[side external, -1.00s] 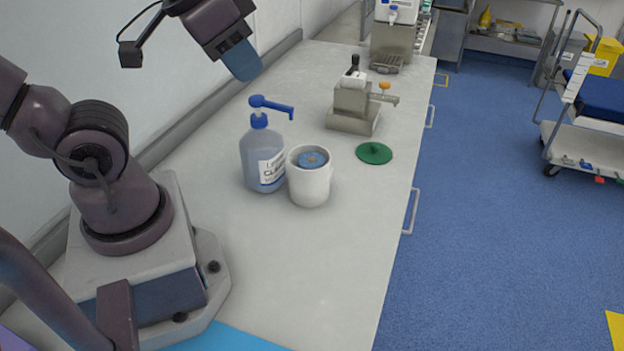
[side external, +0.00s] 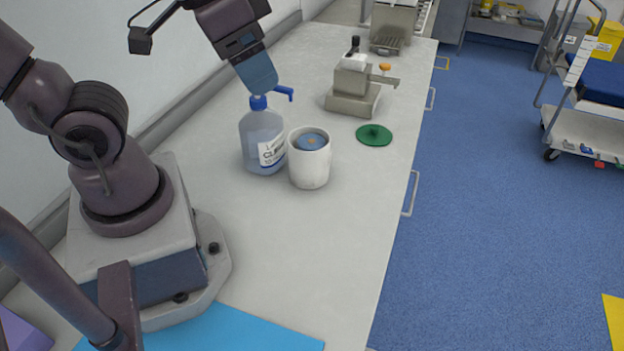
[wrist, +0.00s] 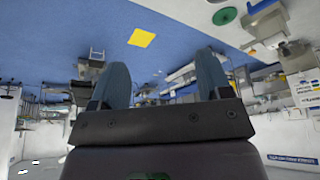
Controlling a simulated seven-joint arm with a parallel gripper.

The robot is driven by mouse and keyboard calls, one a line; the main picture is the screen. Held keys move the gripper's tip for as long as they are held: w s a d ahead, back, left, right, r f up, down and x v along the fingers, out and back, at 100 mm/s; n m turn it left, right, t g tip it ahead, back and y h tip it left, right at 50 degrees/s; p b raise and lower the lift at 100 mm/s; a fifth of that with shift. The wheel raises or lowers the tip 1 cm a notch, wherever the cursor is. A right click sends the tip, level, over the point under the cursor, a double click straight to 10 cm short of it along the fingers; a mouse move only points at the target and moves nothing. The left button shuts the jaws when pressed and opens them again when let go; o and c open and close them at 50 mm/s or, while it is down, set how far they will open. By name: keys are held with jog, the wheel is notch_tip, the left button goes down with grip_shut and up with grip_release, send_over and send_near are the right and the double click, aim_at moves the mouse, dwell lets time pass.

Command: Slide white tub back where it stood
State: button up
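The white tub (side external: 308,171) stands upright on the pale worktop, with a round blue item (side external: 311,142) showing in its open top. A clear bottle (side external: 261,139) with a blue pump stands just left of the tub; whether they touch I cannot tell. My gripper (side external: 263,88) is above the bottle, up and left of the tub, and overlaps part of the pump in the side view. In the wrist view my gripper (wrist: 163,76) has its two blue fingers wide apart with nothing between them. The tub is not recognisable in the wrist view.
A green disc (side external: 374,135) lies on the worktop right of the tub. A grey bench device (side external: 356,92) stands behind it. The worktop (side external: 310,245) in front of the tub is clear. Its right edge drops to the blue floor. A blue sheet (side external: 245,330) lies in front.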

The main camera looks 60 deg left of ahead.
jog(key=o, duration=0.5)
jog(key=f+m+g, duration=0.1)
jog(key=f, duration=0.2)
jog(key=w+d+f+m+g+y, duration=0.1)
jog(key=f+g, duration=0.1)
jog(key=f, duration=0.1)
jog(key=d+f+m+g+y, duration=0.1)
jog(key=f+g, duration=0.1)
jog(key=f, duration=0.1)
jog(key=shift+w+d+m, duration=0.2)
jog(key=shift+m, duration=0.1)
jog(key=shift+c, duration=0.2)
jog(key=m+t+y, duration=0.4)
jog(key=m+y, duration=1.1)
jog(key=m, duration=0.1)
send_near(309, 155)
jog(key=s, duration=0.1)
jog(key=s+a+f, duration=0.1)
jog(key=s, duration=0.2)
jog(key=shift+s+a+f, duration=0.3)
jog(key=shift+a+f, duration=0.05)
jog(key=shift+f, duration=0.05)
jog(key=w+t, duration=0.1)
jog(key=w+m+t, duration=0.1)
jog(key=shift+w+d+r+m+t, duration=0.15)
jog(key=shift+w+d+m+t, duration=0.15)
jog(key=shift+d, duration=0.1)
jog(key=shift+w+d+r+t, duration=0.1)
jog(key=shift+w+r+t, duration=0.2)
jog(key=shift+t, duration=0.1)
